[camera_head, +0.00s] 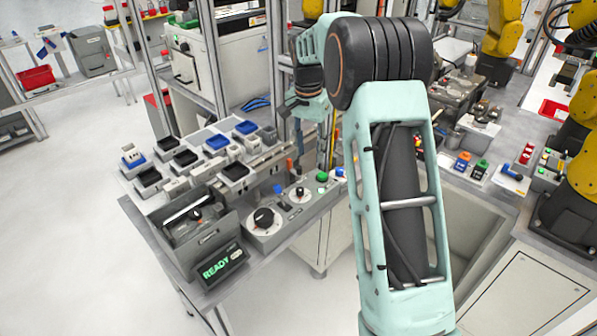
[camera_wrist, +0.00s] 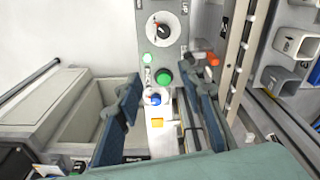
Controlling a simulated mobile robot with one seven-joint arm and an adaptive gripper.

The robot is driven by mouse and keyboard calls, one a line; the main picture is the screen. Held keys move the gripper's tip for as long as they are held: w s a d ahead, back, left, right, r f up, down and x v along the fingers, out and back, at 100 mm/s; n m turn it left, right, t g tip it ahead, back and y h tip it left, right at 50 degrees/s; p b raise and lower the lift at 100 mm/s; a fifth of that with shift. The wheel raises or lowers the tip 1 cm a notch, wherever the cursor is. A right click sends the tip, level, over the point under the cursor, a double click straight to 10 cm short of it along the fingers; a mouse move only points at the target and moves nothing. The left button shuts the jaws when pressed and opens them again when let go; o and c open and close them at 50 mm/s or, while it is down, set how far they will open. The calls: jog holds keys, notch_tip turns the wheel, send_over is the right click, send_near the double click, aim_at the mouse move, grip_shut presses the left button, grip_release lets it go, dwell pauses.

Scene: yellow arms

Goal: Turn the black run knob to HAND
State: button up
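A grey control panel (camera_head: 283,222) lies on the bench left of my arm. It carries a black knob on a white dial (camera_head: 299,193), which also shows at the top of the wrist view (camera_wrist: 163,30). A larger black knob (camera_head: 264,217) sits nearer the panel's front end. I cannot read which is the run knob or where HAND is marked.
A READY display (camera_head: 222,264) and a grey open box (camera_head: 200,225) stand left of the panel. Several blue and black bins (camera_head: 217,142) stand behind. Upright posts stand near my gripper.

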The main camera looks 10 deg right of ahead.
aim_at(300, 189)
jog(key=shift+m+g+y, duration=0.3)
jog(key=shift+g+y, duration=0.1)
jog(key=a+f, duration=0.1)
jog(key=f, duration=0.3)
jog(key=a+f+p, duration=0.1)
jog(key=f, duration=0.3)
jog(key=s+f, duration=0.1)
jog(key=f, duration=0.3)
jog(key=shift+a+p, duration=0.3)
jog(key=shift+a, duration=0.1)
grip_shut()
